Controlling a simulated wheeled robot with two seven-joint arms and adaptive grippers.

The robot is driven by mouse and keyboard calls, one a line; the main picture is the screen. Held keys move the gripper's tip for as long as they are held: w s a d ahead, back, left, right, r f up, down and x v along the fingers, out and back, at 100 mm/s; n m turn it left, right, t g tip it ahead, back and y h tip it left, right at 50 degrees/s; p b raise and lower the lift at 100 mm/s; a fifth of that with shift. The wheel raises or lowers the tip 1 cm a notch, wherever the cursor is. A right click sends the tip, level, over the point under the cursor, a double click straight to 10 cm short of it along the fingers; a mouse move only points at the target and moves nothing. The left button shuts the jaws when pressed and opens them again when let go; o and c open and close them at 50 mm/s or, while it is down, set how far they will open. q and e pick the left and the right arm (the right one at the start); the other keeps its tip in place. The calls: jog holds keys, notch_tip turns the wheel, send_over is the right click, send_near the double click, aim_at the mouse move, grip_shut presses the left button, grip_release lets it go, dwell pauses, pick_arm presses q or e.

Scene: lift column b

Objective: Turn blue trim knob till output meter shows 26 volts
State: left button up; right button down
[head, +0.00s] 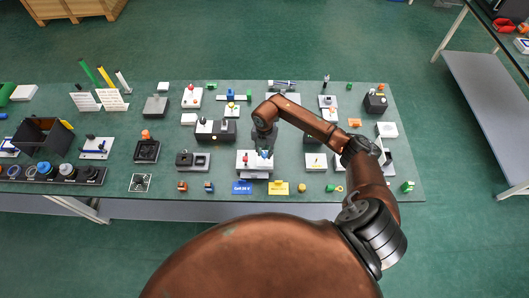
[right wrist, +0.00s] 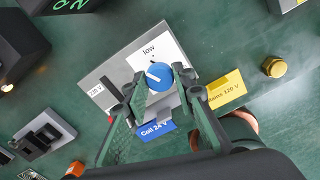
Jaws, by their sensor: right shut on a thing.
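The blue trim knob (right wrist: 158,76) sits on a grey plate with a white label reading "low" (right wrist: 150,46). A white pointer line shows on its top. In the head view the knob (head: 264,153) is small, at the front middle of the table. My right gripper (right wrist: 158,80) has its two fingers on either side of the knob, shut on it. In the head view my right gripper (head: 264,144) is over the knob from behind. A black box with green digits (right wrist: 72,4) is cut off at the top edge, and its reading is not clear. My left gripper is out of view.
A blue card reading "Coil 24 V" (right wrist: 157,130) and a yellow card (right wrist: 226,88) lie close to the plate. A brass-coloured round piece (right wrist: 274,67) is to the right. Several other devices crowd the green table (head: 330,190).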

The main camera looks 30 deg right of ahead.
jog(key=shift+n, duration=0.3)
jog(key=n+b, duration=0.3)
jog(key=n, duration=0.2)
jog(key=shift+d+f+n, duration=0.1)
jog(key=shift+n, duration=0.2)
jog(key=n+b, duration=0.3)
jog(key=n, duration=0.3)
jog(key=shift+b, duration=0.4)
jog(key=n+b, duration=0.3)
jog(key=n, duration=0.3)
jog(key=shift+n, duration=0.3)
jog(key=n+b, duration=0.2)
jog(key=n, duration=0.2)
jog(key=shift+w+n+b, duration=0.1)
jog(key=shift+n+b, duration=0.2)
jog(key=shift+n, duration=0.1)
jog(key=c, duration=1.6)
grip_release()
